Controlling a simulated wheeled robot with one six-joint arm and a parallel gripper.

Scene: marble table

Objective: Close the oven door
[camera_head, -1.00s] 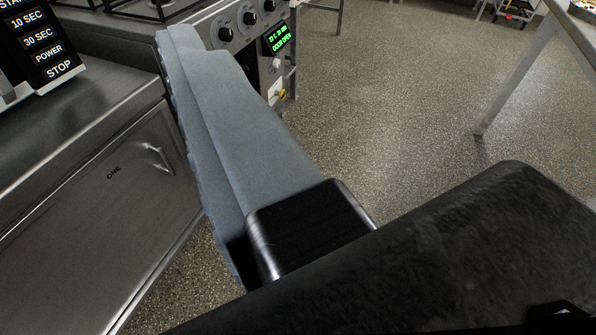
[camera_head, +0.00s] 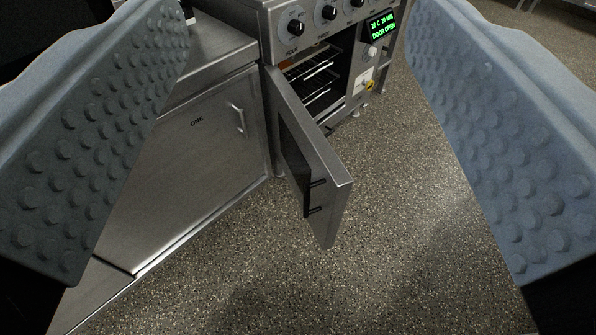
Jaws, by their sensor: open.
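The oven (camera_head: 290,57) stands at the top middle of the view, with its dark cavity and wire racks showing. Its steel oven door (camera_head: 318,165) stands open, hinged at the left and swung out toward me. A dark handle (camera_head: 314,197) shows on the door near its free edge. The green display (camera_head: 382,25) reads DOOR OPEN. My gripper (camera_head: 300,45) is open, with one grey studded finger at the left and one at the right of the picture. The door shows between the fingers, beyond them; nothing is held.
A steel cabinet (camera_head: 185,165) marked ONE stands left of the oven, close to the open door's hinge side. Knobs (camera_head: 329,13) line the oven's front top. The speckled floor (camera_head: 400,230) is clear in front and to the right of the door.

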